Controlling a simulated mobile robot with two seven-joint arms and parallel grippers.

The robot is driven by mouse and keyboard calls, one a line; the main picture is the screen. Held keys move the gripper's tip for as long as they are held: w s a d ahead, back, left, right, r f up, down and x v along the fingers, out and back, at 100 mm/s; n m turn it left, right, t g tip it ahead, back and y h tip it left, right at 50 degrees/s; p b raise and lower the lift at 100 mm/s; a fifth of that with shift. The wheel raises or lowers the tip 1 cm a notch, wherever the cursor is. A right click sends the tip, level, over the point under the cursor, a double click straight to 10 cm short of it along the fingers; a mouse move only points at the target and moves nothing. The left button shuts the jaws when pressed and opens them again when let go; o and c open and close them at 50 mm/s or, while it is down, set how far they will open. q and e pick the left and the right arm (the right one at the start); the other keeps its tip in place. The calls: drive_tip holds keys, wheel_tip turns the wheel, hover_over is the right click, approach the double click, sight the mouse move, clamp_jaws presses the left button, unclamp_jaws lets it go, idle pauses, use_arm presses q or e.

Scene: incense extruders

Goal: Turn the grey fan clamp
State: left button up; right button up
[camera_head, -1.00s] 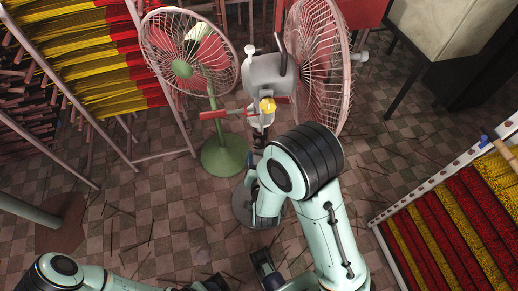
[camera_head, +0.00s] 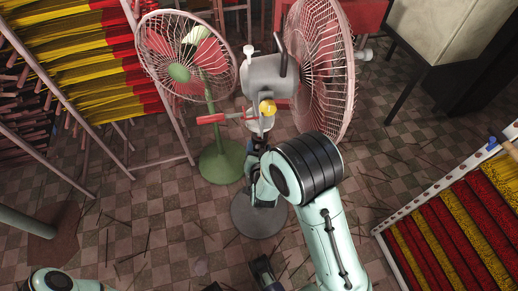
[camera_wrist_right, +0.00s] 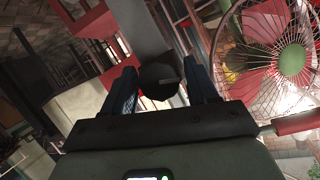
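The grey fan has a grey motor housing (camera_head: 268,76) and a pink cage (camera_head: 322,70). Below the housing is its clamp area, with a yellow knob (camera_head: 267,107) and a red handle (camera_head: 210,118). My right gripper (camera_head: 258,168) is close to the fan's pole, below the yellow knob, and is partly hidden by my wrist. In the right wrist view my fingers (camera_wrist_right: 161,88) stand apart on either side of a dark round end (camera_wrist_right: 160,79), under a grey shaft (camera_wrist_right: 145,30). Contact with it is unclear. My left gripper (camera_head: 212,287) barely shows at the bottom edge.
A green fan (camera_head: 180,72) stands at the left on a green base (camera_head: 222,162). The grey fan's round base (camera_head: 258,218) is on the checked floor. Racks of incense sticks stand at the left (camera_head: 110,60) and lower right (camera_head: 450,235).

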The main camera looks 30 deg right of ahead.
drive_tip(key=c, duration=0.7)
drive_tip(key=shift+o, duration=0.2)
drive_tip(key=n+g+h+p, duration=0.1)
drive_tip(key=n+p, duration=0.1)
drive_tip(key=p, duration=0.2)
drive_tip(key=shift+a+r, duration=0.1)
drive_tip(key=shift+r, duration=0.1)
drive_tip(key=shift+f+n+g+h+p, duration=0.25)
drive_tip(key=shift+n+h+p, duration=0.35)
drive_tip(key=shift+n+p, duration=0.3)
use_arm(q)
drive_tip(key=shift+g, duration=0.5)
drive_tip(key=r, duration=0.1)
drive_tip(key=s+r, duration=0.1)
drive_tip(key=r, duration=0.1)
drive_tip(key=s+r, duration=0.1)
drive_tip(key=shift+r, duration=0.35)
use_arm(e)
drive_tip(key=o, duration=1)
drive_tip(key=shift+c, duration=0.2)
